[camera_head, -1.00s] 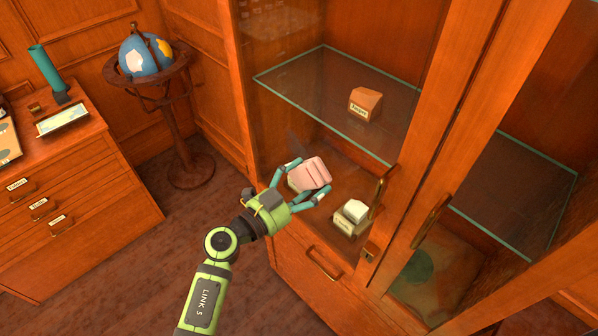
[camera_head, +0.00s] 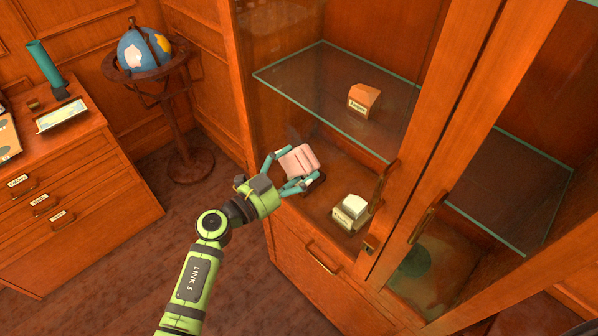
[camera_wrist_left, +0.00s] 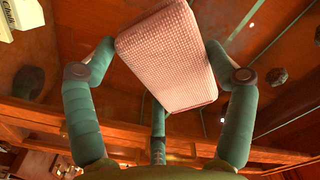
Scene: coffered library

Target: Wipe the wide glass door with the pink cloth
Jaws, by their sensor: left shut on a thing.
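My left gripper (camera_head: 285,172) is shut on the pink cloth (camera_head: 298,160), a folded pad with a woven surface. The cloth also fills the upper middle of the left wrist view (camera_wrist_left: 170,55), with teal fingers on both sides of it. The gripper holds the cloth in front of the lower left part of the wide glass door (camera_head: 330,128), below the glass shelf's level. Whether the cloth touches the pane I cannot tell. My right gripper is not in view.
Behind the glass are a shelf (camera_head: 300,75) with an orange labelled block (camera_head: 363,101) and a pale labelled block (camera_head: 350,212) lower down. Door handles (camera_head: 385,185) stick out to the right. A globe on a stand (camera_head: 146,50) and a drawer cabinet (camera_head: 75,195) stand left.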

